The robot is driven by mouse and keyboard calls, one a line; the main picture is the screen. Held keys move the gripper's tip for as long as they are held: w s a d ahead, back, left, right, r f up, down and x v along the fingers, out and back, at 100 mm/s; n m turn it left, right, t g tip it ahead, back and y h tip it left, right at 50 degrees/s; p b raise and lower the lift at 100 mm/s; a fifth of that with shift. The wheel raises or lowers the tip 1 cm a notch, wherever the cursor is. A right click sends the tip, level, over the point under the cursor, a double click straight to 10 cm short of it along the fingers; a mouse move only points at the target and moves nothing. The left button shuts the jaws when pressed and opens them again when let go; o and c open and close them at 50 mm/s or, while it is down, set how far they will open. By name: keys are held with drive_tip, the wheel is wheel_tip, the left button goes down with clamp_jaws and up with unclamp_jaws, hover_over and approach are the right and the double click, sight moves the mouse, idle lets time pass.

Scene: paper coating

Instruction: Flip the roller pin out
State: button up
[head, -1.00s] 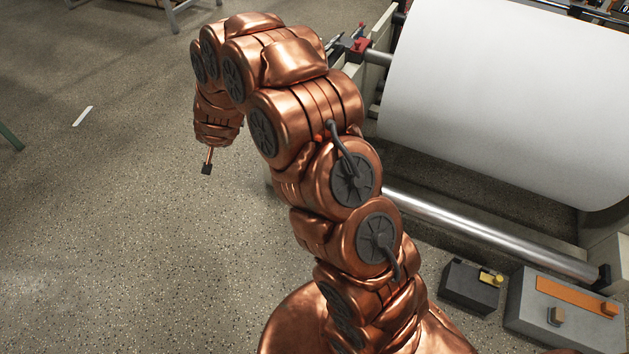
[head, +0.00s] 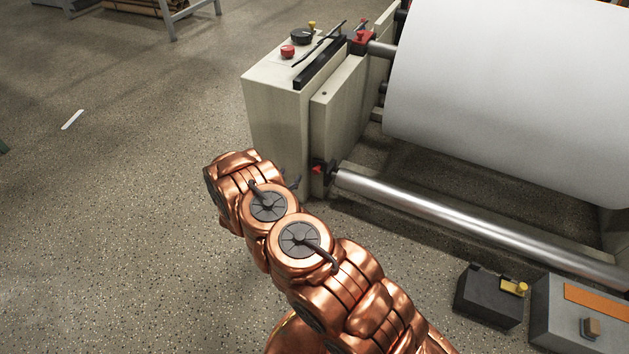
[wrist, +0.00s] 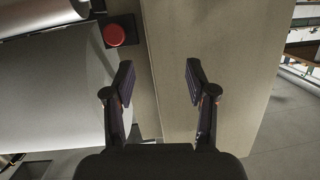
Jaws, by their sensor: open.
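In the head view a small red and black fitting (head: 321,169), which looks like the roller pin, sits at the left end of the silver roller (head: 450,216), against the machine's side frame. In the wrist view a round red part on a dark square block (wrist: 116,34) shows at the upper left; I cannot tell for sure that it is the same fitting. My gripper (wrist: 158,80) is open and empty, its two fingers in front of the beige housing. The red part lies beyond and left of the left finger. In the head view my gripper is mostly hidden behind my arm.
The beige machine housing (head: 283,112) stands just beyond my arm, with a red button (head: 288,51) on top. A large white paper roll (head: 510,95) fills the upper right. A black box (head: 489,295) and a grey box (head: 570,328) sit lower right.

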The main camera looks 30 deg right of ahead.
sight(315, 172)
drive_tip(key=s+d+f+h+b, duration=0.2)
drive_tip(key=s+d+f+h, duration=0.1)
drive_tip(key=s+d+f, duration=0.1)
drive_tip(key=shift+r+b+x, duration=0.2)
drive_tip(key=shift+b+x, duration=0.95)
drive_tip(key=shift+x, duration=2.55)
drive_tip(key=shift+s, duration=0.1)
clamp_jaws()
